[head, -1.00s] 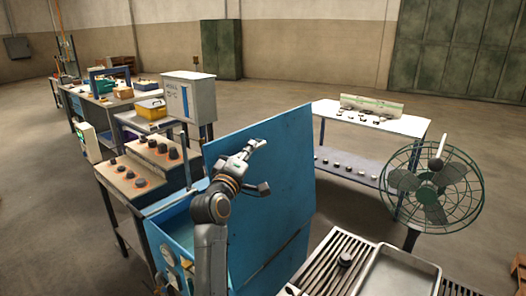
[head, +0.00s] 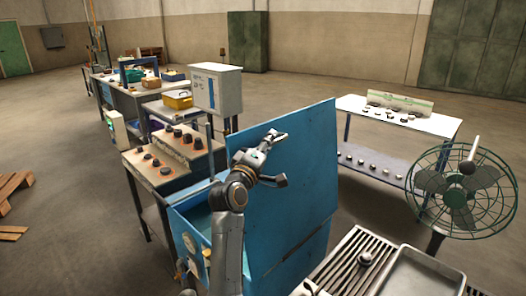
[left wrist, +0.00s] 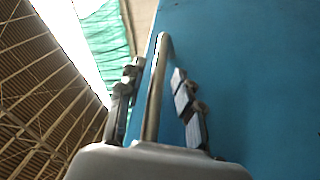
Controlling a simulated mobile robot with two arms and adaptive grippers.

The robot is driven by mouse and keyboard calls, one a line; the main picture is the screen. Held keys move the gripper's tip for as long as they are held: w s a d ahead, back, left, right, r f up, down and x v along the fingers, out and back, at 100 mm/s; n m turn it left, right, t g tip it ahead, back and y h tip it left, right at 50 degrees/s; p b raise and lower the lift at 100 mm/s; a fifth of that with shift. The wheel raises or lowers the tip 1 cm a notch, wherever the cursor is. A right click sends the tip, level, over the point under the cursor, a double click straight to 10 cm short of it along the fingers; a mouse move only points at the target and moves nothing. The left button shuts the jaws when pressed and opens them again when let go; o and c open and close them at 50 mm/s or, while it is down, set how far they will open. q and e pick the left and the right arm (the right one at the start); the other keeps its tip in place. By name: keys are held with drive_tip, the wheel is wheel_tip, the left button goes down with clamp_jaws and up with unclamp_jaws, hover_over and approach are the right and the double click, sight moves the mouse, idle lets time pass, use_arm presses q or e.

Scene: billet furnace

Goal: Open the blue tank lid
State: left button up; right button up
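The blue tank (head: 293,248) stands in the middle of the head view. Its blue lid (head: 308,165) stands raised and steep, with the tank's opening showing beside my left arm. My left gripper (head: 278,137) is in front of the lid's face, near its upper part. In the left wrist view, a metal handle bar (left wrist: 156,85) runs between the two fingers of my left gripper (left wrist: 160,92), with the blue lid surface (left wrist: 255,80) at the right. The fingers are apart, with gaps showing beside the bar. My right gripper is not in view.
A slatted grate (head: 345,265) and metal tray (head: 425,275) lie at the lower right, near a green caged fan (head: 462,190). A bench with dark knobs (head: 165,160) and a white box (head: 217,90) stand left of the lid. A white table (head: 410,122) stands behind right. Open floor lies beyond.

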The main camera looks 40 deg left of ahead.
use_arm(q)
drive_tip(key=v, duration=1.1)
drive_tip(key=shift+s, duration=0.3)
drive_tip(key=shift+d, duration=0.15)
drive_tip(key=p+v, duration=0.5)
drive_tip(key=v, duration=1.1)
drive_tip(key=shift+f, duration=0.3)
drive_tip(key=shift+w+p, duration=0.1)
drive_tip(key=shift+p, duration=0.3)
idle(0.4)
